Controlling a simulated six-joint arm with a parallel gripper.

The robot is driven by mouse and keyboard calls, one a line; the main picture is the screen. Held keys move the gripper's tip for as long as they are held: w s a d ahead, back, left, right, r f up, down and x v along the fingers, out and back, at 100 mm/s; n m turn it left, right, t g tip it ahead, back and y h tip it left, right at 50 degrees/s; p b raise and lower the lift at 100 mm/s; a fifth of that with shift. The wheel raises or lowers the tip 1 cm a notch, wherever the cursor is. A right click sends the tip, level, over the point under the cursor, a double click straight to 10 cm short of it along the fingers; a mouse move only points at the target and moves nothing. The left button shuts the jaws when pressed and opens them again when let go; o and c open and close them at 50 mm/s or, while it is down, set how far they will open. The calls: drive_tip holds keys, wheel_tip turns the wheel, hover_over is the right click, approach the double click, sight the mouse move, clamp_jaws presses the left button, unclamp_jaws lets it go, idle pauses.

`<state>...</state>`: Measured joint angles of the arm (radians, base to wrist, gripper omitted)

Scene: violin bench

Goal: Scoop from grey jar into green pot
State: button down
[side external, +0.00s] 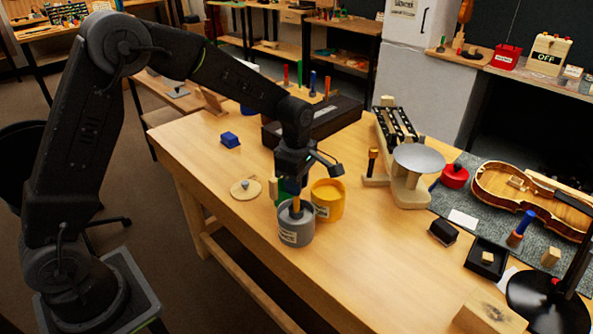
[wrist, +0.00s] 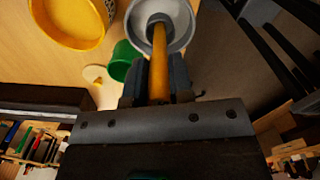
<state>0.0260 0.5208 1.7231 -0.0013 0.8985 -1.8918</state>
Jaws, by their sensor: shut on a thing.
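My gripper (wrist: 160,80) is shut on the wooden handle of a scoop (wrist: 159,45). The handle points down into the grey jar (side external: 296,230), and the scoop's lower end is inside the jar. The grey jar also shows at the top of the wrist view (wrist: 183,22). The green pot (wrist: 122,62) stands beside the grey jar. In the side view it is mostly hidden behind my gripper and the jars, with only a strip of green (side external: 281,190) showing.
A yellow pot (side external: 327,199) stands right beside the grey jar. A dark case (side external: 318,121) stands behind. A violin (side external: 530,190) lies at right.

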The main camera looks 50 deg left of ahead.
sight(297, 207)
drive_tip(key=shift+f, duration=2.5)
drive_tip(key=shift+r, duration=6.85)
drive_tip(key=w+a+f+h, duration=0.2)
drive_tip(key=a+f+h, duration=0.2)
drive_tip(key=a, duration=0.3)
drive_tip(key=w+a+f+h, duration=0.3)
drive_tip(key=a+f+h, duration=0.2)
drive_tip(key=a, duration=0.3)
drive_tip(key=shift+w+a+f+t+h, duration=0.2)
drive_tip(key=shift+w+f+t+h, duration=0.15)
drive_tip(key=shift+h, duration=0.25)
